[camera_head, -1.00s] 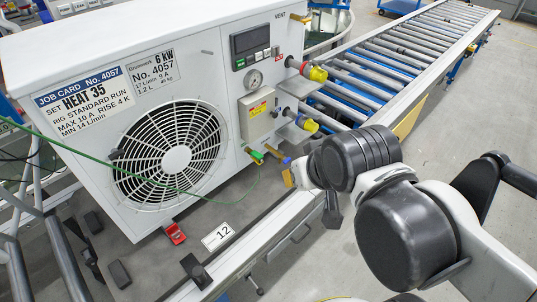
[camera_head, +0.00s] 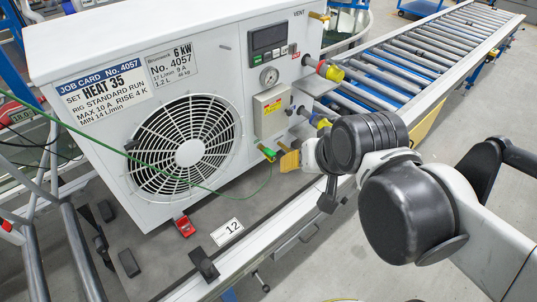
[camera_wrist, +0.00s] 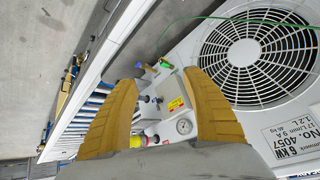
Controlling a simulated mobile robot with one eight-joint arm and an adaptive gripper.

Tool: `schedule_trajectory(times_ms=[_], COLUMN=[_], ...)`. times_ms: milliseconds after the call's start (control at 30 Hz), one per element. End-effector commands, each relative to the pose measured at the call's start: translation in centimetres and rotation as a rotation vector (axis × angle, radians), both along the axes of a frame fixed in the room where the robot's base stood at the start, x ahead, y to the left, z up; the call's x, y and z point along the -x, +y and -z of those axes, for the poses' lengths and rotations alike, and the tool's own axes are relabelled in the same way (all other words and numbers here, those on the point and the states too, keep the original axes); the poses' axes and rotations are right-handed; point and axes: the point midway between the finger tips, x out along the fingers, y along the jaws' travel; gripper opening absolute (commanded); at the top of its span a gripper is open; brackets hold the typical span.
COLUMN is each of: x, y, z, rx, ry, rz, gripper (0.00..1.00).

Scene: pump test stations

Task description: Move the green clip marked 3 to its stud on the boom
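The green clip (camera_head: 267,152) sits on a low fitting at the front right of the white unit (camera_head: 215,50), with a thin green lead running from it. Its number cannot be read. It also shows as a small green piece in the wrist view (camera_wrist: 165,63), just beyond the fingertips. My gripper (camera_head: 288,161) is just right of the clip in the head view. In the wrist view my gripper (camera_wrist: 160,77) has its two tan fingers wide apart with nothing held between them. I cannot make out the boom or its stud.
A red-and-yellow connector (camera_head: 330,70) and a blue-and-yellow one (camera_head: 320,121) stick out above my gripper. A roller conveyor (camera_head: 405,65) runs to the back right. A red clip-like piece (camera_head: 184,227) and a plate marked 12 (camera_head: 227,231) lie on the bench below.

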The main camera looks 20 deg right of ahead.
Motion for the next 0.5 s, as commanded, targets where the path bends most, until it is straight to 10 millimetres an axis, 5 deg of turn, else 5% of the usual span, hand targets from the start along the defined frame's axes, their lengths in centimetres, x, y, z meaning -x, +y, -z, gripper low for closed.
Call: schedule_trajectory(times_ms=[267, 500], x=[-8.2, -15.3], y=[0.3, 0.1], z=[1.2, 4.6], rx=[-0.403, -0.763], ry=[0.033, 0.089], rz=[0.447, 0.852], gripper=[0.58, 0.58])
